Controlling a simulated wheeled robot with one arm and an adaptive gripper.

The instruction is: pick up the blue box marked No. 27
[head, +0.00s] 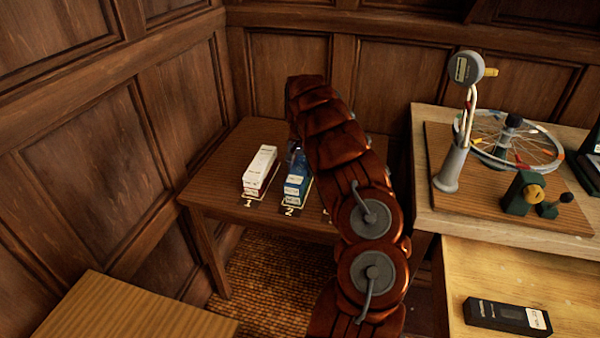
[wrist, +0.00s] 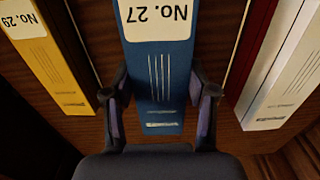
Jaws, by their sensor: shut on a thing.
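The blue box marked No. 27 (wrist: 165,75) is in the middle of the wrist view, its white label upside down at the top. My gripper (wrist: 163,95) has one finger on each side of the box and is shut on it. In the head view the blue box (head: 297,187) is at the place marked 2 on the small brown table, partly hidden behind my arm. The fingers are mostly hidden by my arm there. I cannot tell whether the box is clear of the table.
A white and red box (head: 260,170) stands close by at place 1 on the brown table (head: 215,190). A yellow box marked No. 29 (wrist: 48,55) is on the blue box's other side. A wheel apparatus (head: 510,150) stands on the right bench. A black box (head: 507,316) lies in front.

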